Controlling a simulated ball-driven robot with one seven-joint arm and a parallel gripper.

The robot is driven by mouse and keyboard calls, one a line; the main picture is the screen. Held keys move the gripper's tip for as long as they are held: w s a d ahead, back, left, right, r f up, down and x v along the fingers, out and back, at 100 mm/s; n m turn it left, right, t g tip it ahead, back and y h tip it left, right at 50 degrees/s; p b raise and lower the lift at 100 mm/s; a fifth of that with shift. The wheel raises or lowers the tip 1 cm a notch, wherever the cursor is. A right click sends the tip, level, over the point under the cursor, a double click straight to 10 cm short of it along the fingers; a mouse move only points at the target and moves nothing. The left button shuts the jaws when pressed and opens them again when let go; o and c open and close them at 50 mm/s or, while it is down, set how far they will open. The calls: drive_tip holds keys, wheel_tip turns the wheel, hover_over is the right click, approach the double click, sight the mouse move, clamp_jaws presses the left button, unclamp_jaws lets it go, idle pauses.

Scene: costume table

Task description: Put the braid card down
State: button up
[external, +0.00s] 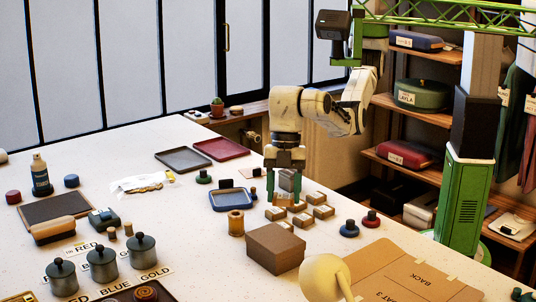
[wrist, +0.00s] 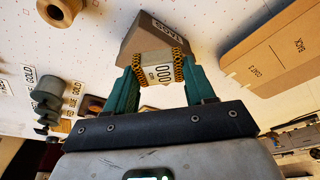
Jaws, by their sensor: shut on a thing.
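My gripper (external: 284,195) is low over the right part of the white table, among several small tan cards. In the wrist view my gripper (wrist: 158,75) has its two green fingers closed on the braid card (wrist: 156,73). Similar small tan cards (external: 302,220) lie loose just below and right of the gripper.
A brown box (external: 275,249) stands close in front; it also shows behind the card in the wrist view (wrist: 150,35). A thread spool (external: 236,223) and a blue tray (external: 231,199) are left. Dark-knobbed stamps (external: 349,229) and a cardboard sheet (external: 415,272) are right.

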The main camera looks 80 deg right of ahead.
sight(278, 205)
drive_tip(key=shift+w+a+f, duration=0.35)
drive_tip(key=shift+a+f, duration=0.05)
drive_tip(key=shift+f, duration=0.25)
drive_tip(key=shift+w+a+f, duration=0.35)
drive_tip(key=shift+a+f, duration=0.05)
drive_tip(key=shift+f, duration=1.8)
drive_tip(key=shift+f, duration=0.15)
drive_tip(key=o, duration=1.1)
drive_tip(key=v, duration=1.2)
